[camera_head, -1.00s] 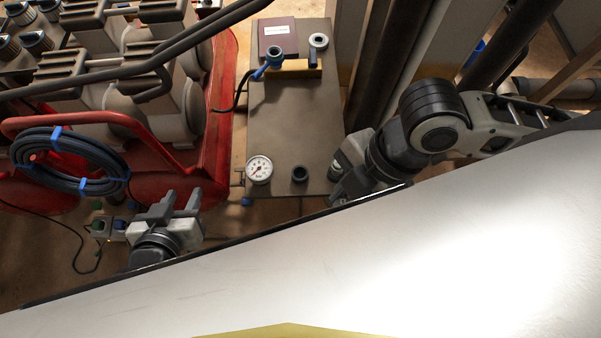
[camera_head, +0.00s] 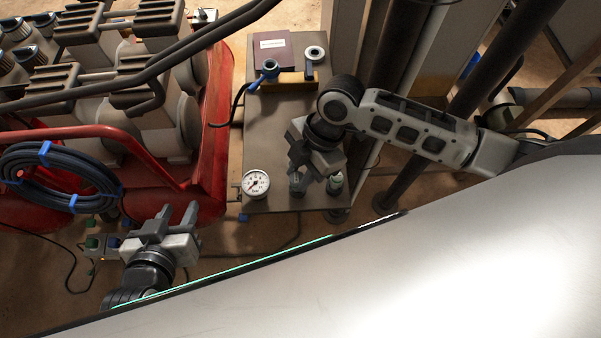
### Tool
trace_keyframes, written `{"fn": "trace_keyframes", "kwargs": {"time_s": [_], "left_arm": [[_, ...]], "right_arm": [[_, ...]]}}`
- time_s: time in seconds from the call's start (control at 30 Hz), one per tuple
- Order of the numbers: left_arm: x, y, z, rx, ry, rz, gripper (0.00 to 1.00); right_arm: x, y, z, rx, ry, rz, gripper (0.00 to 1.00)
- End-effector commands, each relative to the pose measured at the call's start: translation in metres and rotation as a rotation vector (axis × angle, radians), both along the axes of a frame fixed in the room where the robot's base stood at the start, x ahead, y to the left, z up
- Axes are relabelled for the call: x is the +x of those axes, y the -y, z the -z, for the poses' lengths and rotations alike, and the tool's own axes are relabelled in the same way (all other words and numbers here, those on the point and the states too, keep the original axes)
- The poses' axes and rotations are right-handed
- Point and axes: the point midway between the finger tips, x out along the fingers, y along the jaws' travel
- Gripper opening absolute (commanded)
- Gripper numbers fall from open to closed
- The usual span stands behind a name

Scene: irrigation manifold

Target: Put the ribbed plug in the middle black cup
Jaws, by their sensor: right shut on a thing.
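The black cup seen earlier on the grey-brown panel (camera_head: 262,135) is now mostly hidden by my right gripper (camera_head: 300,182). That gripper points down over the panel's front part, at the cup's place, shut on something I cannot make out. I cannot identify the ribbed plug. A small whitish-green piece (camera_head: 335,183) shows just right of the fingers; I cannot tell whether it is held. My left gripper (camera_head: 180,212) is open and empty, left of the panel.
A pressure gauge (camera_head: 255,184) sits left of my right gripper. At the panel's back are a blue fitting (camera_head: 269,67), a white ring (camera_head: 315,53) and a dark red labelled box (camera_head: 273,49). A red frame (camera_head: 214,150) with coiled hose (camera_head: 60,177) stands left. Dark pipes (camera_head: 400,50) rise at right.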

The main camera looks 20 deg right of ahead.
Motion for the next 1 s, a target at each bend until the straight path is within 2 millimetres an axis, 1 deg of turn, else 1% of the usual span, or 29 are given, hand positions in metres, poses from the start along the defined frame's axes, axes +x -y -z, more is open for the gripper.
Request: {"fn": "trace_keyframes", "kwargs": {"time_s": [0.03,0.1,0.37,0.5,0.53,0.57,0.6,0.87,1.0], "left_arm": [[0.000,0.000,0.001,-0.001,-0.001,-0.001,0.36],[0.000,0.000,0.002,-0.004,-0.002,-0.003,0.36],[-0.001,0.000,0.002,-0.005,-0.004,-0.004,0.36],[-0.001,0.000,0.003,-0.006,-0.004,-0.004,0.36],[-0.001,0.000,0.003,-0.006,-0.004,-0.004,0.36],[-0.001,0.000,0.003,-0.006,-0.004,-0.004,0.36],[-0.001,0.000,0.003,-0.006,-0.004,-0.004,0.36],[-0.001,0.000,0.002,-0.006,-0.004,-0.004,0.36],[-0.001,0.000,0.000,-0.004,-0.003,-0.004,0.36]], "right_arm": [[-0.001,0.000,0.008,0.000,-0.003,0.003,0.05],[0.000,0.000,0.013,0.000,0.000,0.001,0.05],[0.000,0.000,0.015,-0.001,0.002,0.001,0.05],[0.000,0.000,0.019,-0.001,0.002,0.002,0.05],[0.000,0.000,0.019,0.000,0.001,0.002,0.28],[0.000,0.000,0.018,0.000,0.001,0.002,0.37],[0.000,0.000,0.018,0.000,0.001,0.002,0.47],[0.000,0.000,0.017,0.000,0.001,0.002,0.47],[0.001,0.002,0.009,-0.001,0.003,0.001,0.47]]}}
